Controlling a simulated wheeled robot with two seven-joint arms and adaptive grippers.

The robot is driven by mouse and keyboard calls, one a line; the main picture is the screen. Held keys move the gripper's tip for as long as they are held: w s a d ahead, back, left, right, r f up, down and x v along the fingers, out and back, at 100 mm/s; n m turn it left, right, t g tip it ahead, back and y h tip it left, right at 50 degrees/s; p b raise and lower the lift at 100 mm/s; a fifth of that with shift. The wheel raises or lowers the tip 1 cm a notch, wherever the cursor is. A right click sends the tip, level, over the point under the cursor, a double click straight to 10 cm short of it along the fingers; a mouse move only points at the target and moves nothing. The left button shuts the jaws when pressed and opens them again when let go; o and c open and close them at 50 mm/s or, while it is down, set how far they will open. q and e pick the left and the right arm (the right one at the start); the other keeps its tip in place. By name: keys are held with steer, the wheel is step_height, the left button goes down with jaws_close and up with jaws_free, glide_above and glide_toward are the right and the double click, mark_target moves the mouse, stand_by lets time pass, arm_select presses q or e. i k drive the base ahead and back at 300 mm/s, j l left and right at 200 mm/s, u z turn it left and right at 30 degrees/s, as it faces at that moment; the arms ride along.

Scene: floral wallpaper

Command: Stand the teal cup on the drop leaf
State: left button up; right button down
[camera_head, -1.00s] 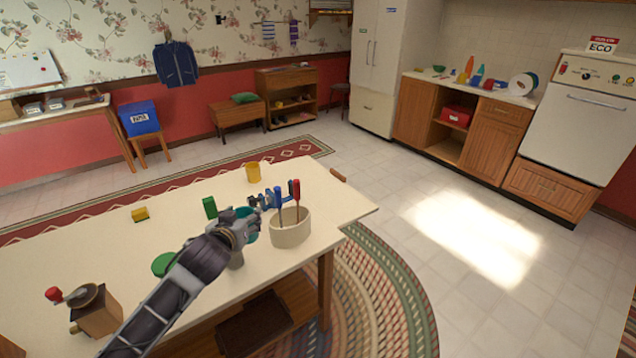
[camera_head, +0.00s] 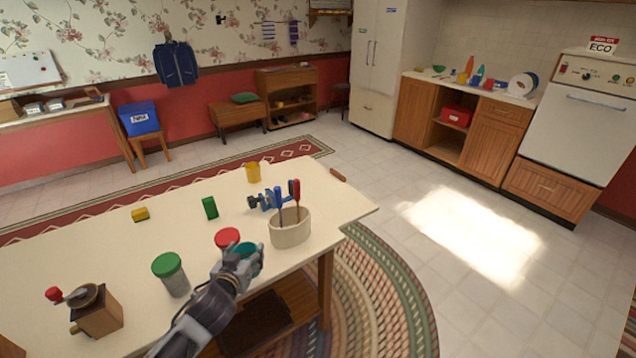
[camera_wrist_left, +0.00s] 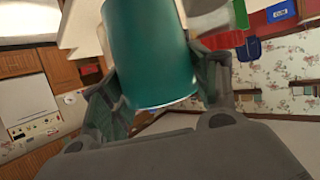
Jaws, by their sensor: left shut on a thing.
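The teal cup (camera_head: 248,262) is between the fingers of my left gripper (camera_head: 238,266), near the table's front edge. In the left wrist view the teal cup (camera_wrist_left: 150,55) fills the middle, with the gripper's fingers (camera_wrist_left: 155,95) shut on its two sides. From the head view I cannot tell whether the cup's base touches the tabletop. The bare right end of the table (camera_head: 345,208) extends past the crock; I cannot clearly make out a seam marking the drop leaf. My right gripper is not in view.
A cream crock (camera_head: 290,232) with screwdrivers stands right of the cup, beside a blue clamp-like tool (camera_head: 264,201). A red-lidded jar (camera_head: 227,238) and a green-lidded jar (camera_head: 170,272) stand to the left. A yellow cup (camera_head: 253,172) stands behind.

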mark_target(308, 170)
steer(key=i+l+z, duration=0.55)
steer(key=i+z, duration=0.25)
steer(key=i+l+u, duration=0.1)
steer(key=u, duration=0.25)
steer(key=i+l+u, duration=0.1)
steer(key=u, duration=0.3)
steer(key=i, duration=0.35)
steer(key=j+u, duration=0.05)
steer(key=j, duration=0.05)
